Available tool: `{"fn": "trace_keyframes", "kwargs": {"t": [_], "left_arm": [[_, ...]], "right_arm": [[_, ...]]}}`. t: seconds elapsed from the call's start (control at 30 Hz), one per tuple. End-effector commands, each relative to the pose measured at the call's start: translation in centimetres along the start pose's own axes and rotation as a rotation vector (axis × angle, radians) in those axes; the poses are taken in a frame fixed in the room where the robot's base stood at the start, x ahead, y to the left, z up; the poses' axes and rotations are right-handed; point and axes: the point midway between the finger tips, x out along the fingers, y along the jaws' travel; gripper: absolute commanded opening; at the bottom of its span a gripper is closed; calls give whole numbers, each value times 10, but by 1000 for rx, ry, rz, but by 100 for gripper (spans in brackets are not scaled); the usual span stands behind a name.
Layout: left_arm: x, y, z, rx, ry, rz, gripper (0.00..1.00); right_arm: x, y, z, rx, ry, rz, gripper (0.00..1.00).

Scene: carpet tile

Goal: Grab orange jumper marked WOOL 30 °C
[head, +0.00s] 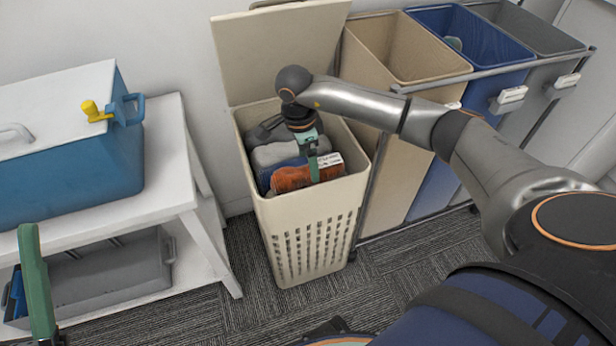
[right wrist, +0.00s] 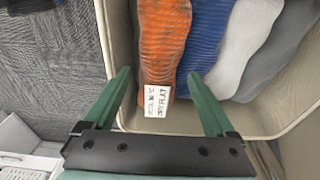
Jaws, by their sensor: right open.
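The orange jumper (head: 291,178) lies folded in the front of the open cream laundry basket (head: 306,238). In the right wrist view the orange jumper (right wrist: 162,45) shows a white label (right wrist: 157,101); its small print is hard to read, though one line looks like "DRY FLAT". My left gripper (head: 38,285) shows only partly at the lower left.
Grey garments (head: 276,153) lie behind the orange one. The basket's lid (head: 280,50) stands open at the back. Sorting bins (head: 400,50) stand to the right. A white shelf (head: 165,165) with a blue cooler (head: 75,160) stands to the left. Carpet (head: 260,310) is clear in front.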

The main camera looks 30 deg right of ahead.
Motion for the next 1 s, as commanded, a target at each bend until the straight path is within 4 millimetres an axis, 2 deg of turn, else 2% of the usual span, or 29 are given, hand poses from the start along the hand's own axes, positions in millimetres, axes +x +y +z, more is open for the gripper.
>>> {"fn": "trace_keyframes", "kwargs": {"t": [0.17, 0.43, 0.7, 1.0], "left_arm": [[-3, 2, 3, -6, -1, 0, 50], [-14, 7, 13, -25, -5, 0, 50], [-12, 8, 13, -35, -2, 1, 50], [-12, 9, 12, -35, -2, 2, 50]], "right_arm": [[12, 1, 1, -1, -1, 0, 90], [51, 2, 3, 0, -1, 2, 90], [55, 2, 2, -1, -2, -1, 90], [55, 2, 2, -1, -2, -1, 57]]}}
